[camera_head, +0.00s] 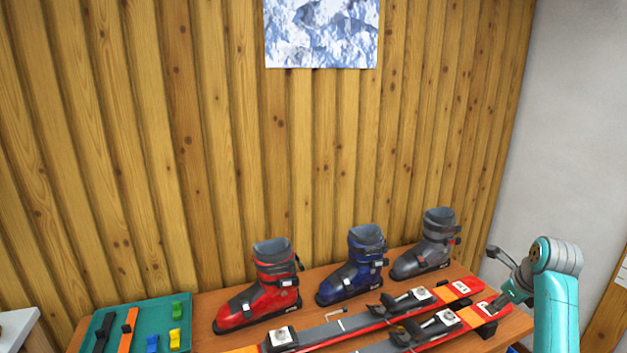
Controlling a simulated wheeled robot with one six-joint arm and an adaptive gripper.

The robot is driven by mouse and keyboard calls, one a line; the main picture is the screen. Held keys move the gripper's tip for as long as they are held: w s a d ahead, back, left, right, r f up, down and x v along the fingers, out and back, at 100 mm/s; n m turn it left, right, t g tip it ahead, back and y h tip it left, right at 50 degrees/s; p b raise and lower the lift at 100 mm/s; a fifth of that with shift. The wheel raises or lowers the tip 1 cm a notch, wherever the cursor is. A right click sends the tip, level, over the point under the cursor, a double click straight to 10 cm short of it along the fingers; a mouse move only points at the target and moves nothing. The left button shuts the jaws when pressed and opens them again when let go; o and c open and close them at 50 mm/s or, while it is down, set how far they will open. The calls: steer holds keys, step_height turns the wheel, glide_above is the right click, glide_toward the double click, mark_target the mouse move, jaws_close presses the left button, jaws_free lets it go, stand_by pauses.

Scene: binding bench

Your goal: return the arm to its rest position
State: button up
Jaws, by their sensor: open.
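My gripper (491,279) is at the right, on the end of my teal arm (556,310). Its fingers point left and are spread apart, with nothing visible between them. It appears beside the right ends of the skis and right of the grey boot; its exact height above the bench is hard to tell. The lower part of my arm runs out of the bottom of the view.
A wooden bench (205,325) holds a red boot (262,290), a blue boot (352,270), a grey boot (428,248) and red skis with bindings (430,328). A green tray (146,316) with straps and small coloured pieces lies left. A plank wall stands behind.

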steer(key=s+a+f+n+t, duration=0.1)
steer(key=s+a+f+n, duration=0.2)
steer(key=s+a+f, duration=0.35)
steer(key=s+a+f+n+t, duration=0.1)
steer(key=s+a+f+n, duration=0.2)
steer(key=f, duration=0.7)
steer(key=s+a+f+n+t, duration=0.1)
steer(key=s+a+f+n, duration=0.35)
steer(key=f, duration=0.45)
steer(key=s+a+f+n+t+h, duration=0.1)
steer(key=s+a+f+n, duration=0.25)
steer(key=s+a, duration=0.45)
steer(key=s+a+r+n+t, duration=0.2)
steer(key=s+n, duration=0.2)
steer(key=s, duration=0.6)
steer(key=s+a+r+n+t, duration=0.1)
steer(key=s+a+r+n, duration=0.15)
steer(key=s, duration=0.75)
steer(key=s+a+r+n+t+y, duration=0.1)
steer(key=s+a+r+n+t, duration=0.1)
steer(key=s+r+n, duration=0.8)
steer(key=s+r, duration=0.5)
steer(key=shift+s+t, duration=0.3)
